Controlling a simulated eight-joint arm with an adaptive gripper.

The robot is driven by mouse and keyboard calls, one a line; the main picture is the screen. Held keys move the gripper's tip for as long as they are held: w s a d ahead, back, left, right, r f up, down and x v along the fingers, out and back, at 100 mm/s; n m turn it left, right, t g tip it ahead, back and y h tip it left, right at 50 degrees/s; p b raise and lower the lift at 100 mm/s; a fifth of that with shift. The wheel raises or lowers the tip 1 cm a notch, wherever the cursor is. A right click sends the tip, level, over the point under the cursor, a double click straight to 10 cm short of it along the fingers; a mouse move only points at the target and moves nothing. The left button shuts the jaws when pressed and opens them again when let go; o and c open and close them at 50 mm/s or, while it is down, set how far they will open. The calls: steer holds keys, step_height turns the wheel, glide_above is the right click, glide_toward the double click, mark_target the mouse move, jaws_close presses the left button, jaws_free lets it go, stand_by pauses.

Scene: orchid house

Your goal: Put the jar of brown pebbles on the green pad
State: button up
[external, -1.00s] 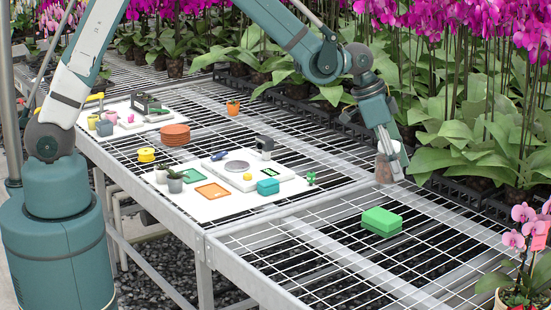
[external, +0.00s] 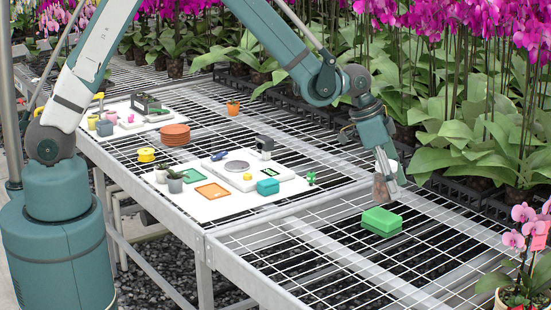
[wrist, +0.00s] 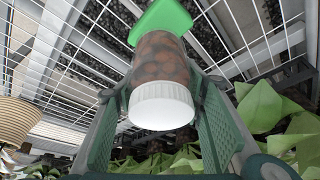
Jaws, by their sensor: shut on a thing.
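The jar of brown pebbles (wrist: 160,62) has clear sides and a white lid (wrist: 162,105). My gripper (wrist: 161,90) is shut on it, with one finger on each side. In the external view the jar (external: 380,189) hangs from my gripper (external: 387,180), slightly tilted, just above the far side of the green pad (external: 382,223). The pad is a thick green block lying on the wire mesh bench. In the wrist view the green pad (wrist: 160,17) shows beyond the jar's base, which partly hides it. I cannot tell whether the jar touches the pad.
A white board (external: 232,205) to the left carries a scale, small pots, a teal box (external: 268,187) and coloured frames. Terracotta saucers (external: 174,135) are stacked behind it. Potted orchids line the back edge, and one pink orchid (external: 528,240) stands at front right. Mesh around the pad is clear.

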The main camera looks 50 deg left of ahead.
steer(key=shift+f, duration=0.25)
steer(key=shift+f, duration=1.9)
steer(key=shift+f+b, duration=0.15)
steer(key=shift+b, duration=0.25)
steer(key=o, duration=1.1)
steer(key=shift+p+v, duration=0.95)
steer(key=shift+v, duration=5.2)
